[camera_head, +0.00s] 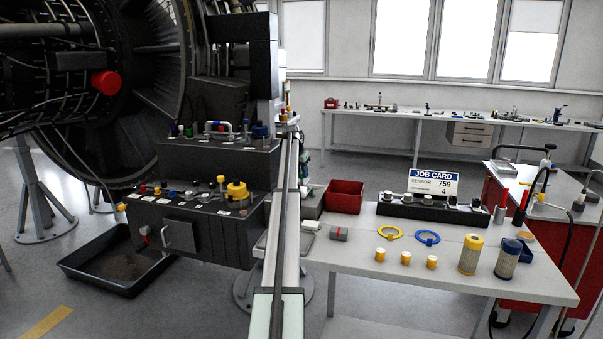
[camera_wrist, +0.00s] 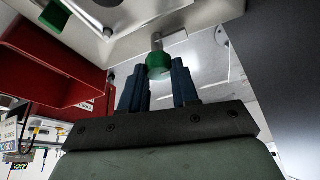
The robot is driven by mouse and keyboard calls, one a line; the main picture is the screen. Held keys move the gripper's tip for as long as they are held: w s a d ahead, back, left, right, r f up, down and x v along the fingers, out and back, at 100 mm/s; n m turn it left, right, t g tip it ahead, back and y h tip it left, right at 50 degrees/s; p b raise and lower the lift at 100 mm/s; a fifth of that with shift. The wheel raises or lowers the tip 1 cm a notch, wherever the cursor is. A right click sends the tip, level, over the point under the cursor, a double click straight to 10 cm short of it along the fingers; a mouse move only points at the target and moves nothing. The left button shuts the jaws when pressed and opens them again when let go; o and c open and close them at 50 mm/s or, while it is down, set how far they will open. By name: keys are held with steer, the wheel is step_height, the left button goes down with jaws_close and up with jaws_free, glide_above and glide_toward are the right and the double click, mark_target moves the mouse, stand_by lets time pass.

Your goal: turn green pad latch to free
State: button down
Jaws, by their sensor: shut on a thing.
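The green pad latch (camera_wrist: 159,66) shows in the wrist view as a small round green pad on a short metal stem, below a pale metal plate (camera_wrist: 120,22). My gripper (camera_wrist: 159,78) has its two dark blue fingers on either side of the pad, shut on it. I cannot tell the latch's turned angle. In the head view my pale arm runs up the middle of the picture and hides the gripper and the latch.
In the head view a red bin (camera_head: 345,197) stands on the white workbench (camera_head: 340,258), with a job card (camera_head: 433,184) behind. Dark panels with knobs and a yellow cap (camera_head: 236,191) lie left of my arm. A red surface (camera_wrist: 60,62) is close left in the wrist view.

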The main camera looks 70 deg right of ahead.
stand_by(0.4)
steer(key=c, duration=0.8)
jaws_free()
steer(key=shift+c, duration=0.2)
steer(key=shift+r, duration=0.1)
steer(key=v, duration=1.3)
steer(key=shift+a+r, duration=0.2)
steer(key=shift+r, duration=0.05)
